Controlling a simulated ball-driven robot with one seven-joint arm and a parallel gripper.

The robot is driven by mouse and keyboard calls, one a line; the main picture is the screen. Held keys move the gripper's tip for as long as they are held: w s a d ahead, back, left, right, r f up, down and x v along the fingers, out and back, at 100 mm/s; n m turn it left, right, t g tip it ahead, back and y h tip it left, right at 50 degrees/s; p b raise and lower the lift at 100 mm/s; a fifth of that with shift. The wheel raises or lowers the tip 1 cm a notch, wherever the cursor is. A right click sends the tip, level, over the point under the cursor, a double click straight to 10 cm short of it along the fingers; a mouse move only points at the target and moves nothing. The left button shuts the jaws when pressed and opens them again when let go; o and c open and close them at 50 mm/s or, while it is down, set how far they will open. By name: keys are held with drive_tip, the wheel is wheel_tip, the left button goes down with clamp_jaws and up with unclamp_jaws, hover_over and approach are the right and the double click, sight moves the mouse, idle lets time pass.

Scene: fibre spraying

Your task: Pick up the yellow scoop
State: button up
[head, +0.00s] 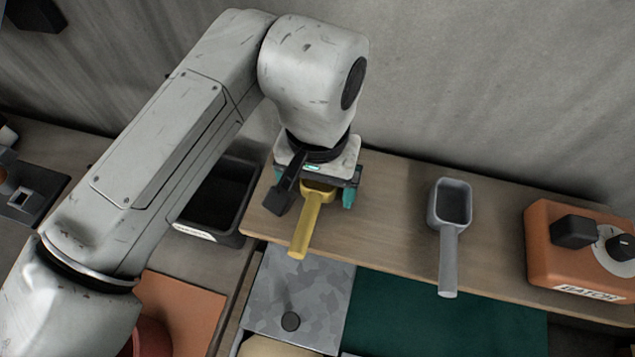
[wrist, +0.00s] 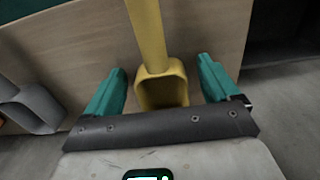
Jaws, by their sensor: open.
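The yellow scoop (head: 309,220) lies on a wooden shelf in the head view, its handle pointing toward the front edge and its bowl partly hidden under my gripper. My gripper (head: 322,192) is over the bowl end with its teal fingers apart. In the wrist view the yellow scoop (wrist: 158,70) shows its handle running up and its bowl between the two open fingers of my gripper (wrist: 162,88). There is a gap on both sides, and the fingers do not appear to touch the scoop.
A grey scoop (head: 449,222) lies to the right on the same wooden shelf (head: 390,215). An orange box labelled BATCH (head: 560,245) stands at the far right. A black bin (head: 222,205) is to the left. A grey patterned plate (head: 300,285) with a dark knob is below the shelf.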

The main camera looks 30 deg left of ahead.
drive_tip(key=shift+c, duration=0.4)
drive_tip(key=c, duration=1)
